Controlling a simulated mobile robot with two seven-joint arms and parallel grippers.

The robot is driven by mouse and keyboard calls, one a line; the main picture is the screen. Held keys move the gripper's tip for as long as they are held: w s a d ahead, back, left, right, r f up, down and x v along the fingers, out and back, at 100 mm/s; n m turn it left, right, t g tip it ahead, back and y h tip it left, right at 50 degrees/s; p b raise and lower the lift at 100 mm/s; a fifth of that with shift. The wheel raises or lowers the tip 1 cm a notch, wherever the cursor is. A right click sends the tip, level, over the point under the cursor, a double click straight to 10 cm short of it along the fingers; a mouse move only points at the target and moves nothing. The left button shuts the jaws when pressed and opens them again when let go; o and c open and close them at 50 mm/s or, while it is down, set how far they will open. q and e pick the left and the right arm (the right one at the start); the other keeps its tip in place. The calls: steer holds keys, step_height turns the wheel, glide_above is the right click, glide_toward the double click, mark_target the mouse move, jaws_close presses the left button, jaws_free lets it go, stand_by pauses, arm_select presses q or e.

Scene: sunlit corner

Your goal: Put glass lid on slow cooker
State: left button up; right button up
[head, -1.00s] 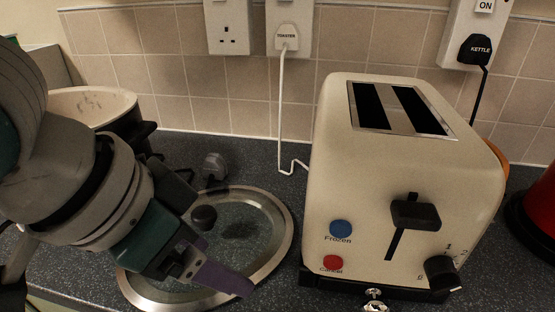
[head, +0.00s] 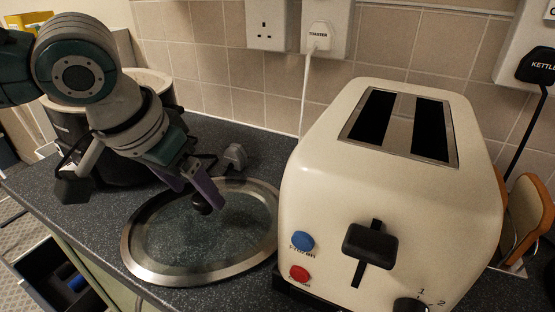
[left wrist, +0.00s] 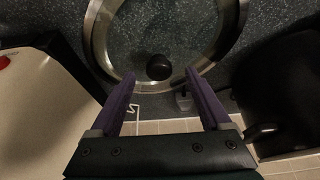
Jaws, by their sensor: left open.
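The glass lid (head: 150,235), with a metal rim and a round black knob (head: 203,203), lies flat on the counter left of the toaster. My left gripper (head: 205,190) is open, its purple fingers pointing down at the knob. In the left wrist view the knob (left wrist: 158,67) shows just beyond and between the open fingertips (left wrist: 160,76); I cannot tell whether they touch it. The dark slow cooker (head: 65,122) stands behind my left arm, partly hidden by it. It also shows at the right of the left wrist view (left wrist: 285,85). My right gripper is out of view.
A cream toaster (head: 310,190) stands close to the lid's right side. A small grey object (head: 235,155) lies behind the lid. The tiled wall (head: 240,95) with sockets closes off the back. The counter's front edge runs along the left, above an open drawer (head: 50,265).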

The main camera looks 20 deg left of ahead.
arm_select(q)
steer(key=shift+x, duration=1.2)
jaws_close()
stand_by(0.5)
